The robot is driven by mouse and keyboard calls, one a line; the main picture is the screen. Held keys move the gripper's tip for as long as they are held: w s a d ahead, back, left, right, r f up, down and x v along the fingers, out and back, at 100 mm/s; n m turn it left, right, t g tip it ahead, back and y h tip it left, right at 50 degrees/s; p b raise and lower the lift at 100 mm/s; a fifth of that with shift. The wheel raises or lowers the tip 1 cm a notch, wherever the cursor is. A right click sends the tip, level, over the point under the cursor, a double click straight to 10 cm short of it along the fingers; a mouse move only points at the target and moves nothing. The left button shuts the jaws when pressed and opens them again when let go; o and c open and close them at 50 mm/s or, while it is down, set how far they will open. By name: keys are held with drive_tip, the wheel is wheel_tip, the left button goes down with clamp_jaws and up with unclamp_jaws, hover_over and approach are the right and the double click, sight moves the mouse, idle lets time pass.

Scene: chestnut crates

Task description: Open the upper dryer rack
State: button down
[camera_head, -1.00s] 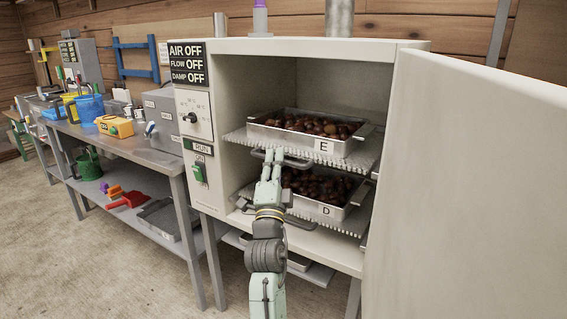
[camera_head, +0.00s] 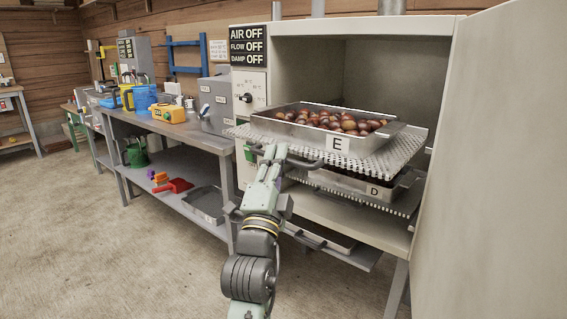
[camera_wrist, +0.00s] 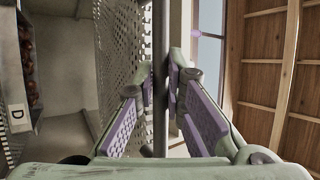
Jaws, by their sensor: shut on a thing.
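The upper dryer rack (camera_head: 395,155) is a perforated metal shelf, pulled well out past the front of the cabinet in the head view. It bears a metal tray (camera_head: 370,148) marked E, full of chestnuts (camera_head: 335,121). My gripper (camera_head: 272,152) is shut on the rack's dark handle bar (camera_head: 305,162) at the front edge. In the wrist view the bar (camera_wrist: 160,80) runs between the purple-padded fingers, with the perforated rack (camera_wrist: 122,60) beside it. The lower rack (camera_head: 400,204) with tray D (camera_head: 350,184) sits below, partly hidden by the upper rack.
The dryer door (camera_head: 490,160) stands wide open on the right. A control panel (camera_head: 248,95) with OFF signs is left of the opening. A workbench (camera_head: 165,132) with buckets and a yellow box stands on the left. The floor in front (camera_head: 120,240) is clear.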

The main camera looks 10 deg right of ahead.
drive_tip(key=shift+s+a+r, duration=0.25)
drive_tip(key=shift+s, duration=0.05)
drive_tip(key=c, duration=1.9)
unclamp_jaws()
drive_tip(key=shift+o, duration=1.3)
drive_tip(key=shift+f, duration=0.1)
